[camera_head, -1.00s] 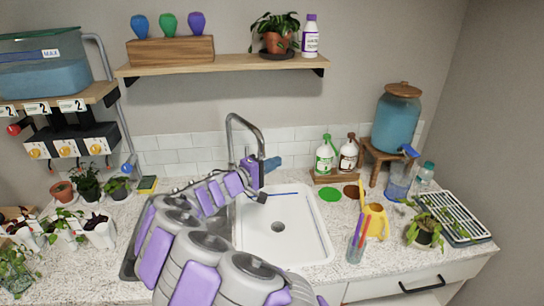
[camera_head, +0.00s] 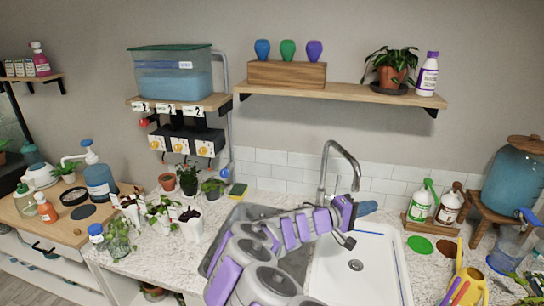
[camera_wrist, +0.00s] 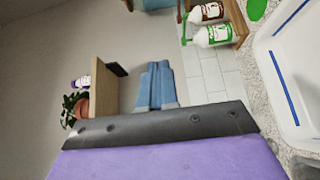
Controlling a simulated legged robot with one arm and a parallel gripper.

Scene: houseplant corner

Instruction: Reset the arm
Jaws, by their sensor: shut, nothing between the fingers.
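My gripper (camera_head: 367,208) is at the end of my grey and purple arm, raised over the sink in the head view. Its blue fingers point right, toward the spray bottles, and are together with nothing between them. In the wrist view the blue fingers (camera_wrist: 157,85) also show closed and empty, in front of the wall. The faucet (camera_head: 342,148) rises just behind my wrist.
A green-labelled spray bottle (camera_head: 420,203) and a brown-labelled one (camera_head: 450,205) stand right of the gripper. A large blue dispenser (camera_head: 515,185) is farther right. A wooden shelf (camera_head: 340,91) hangs above. Potted plants (camera_head: 187,178) crowd the counter at left.

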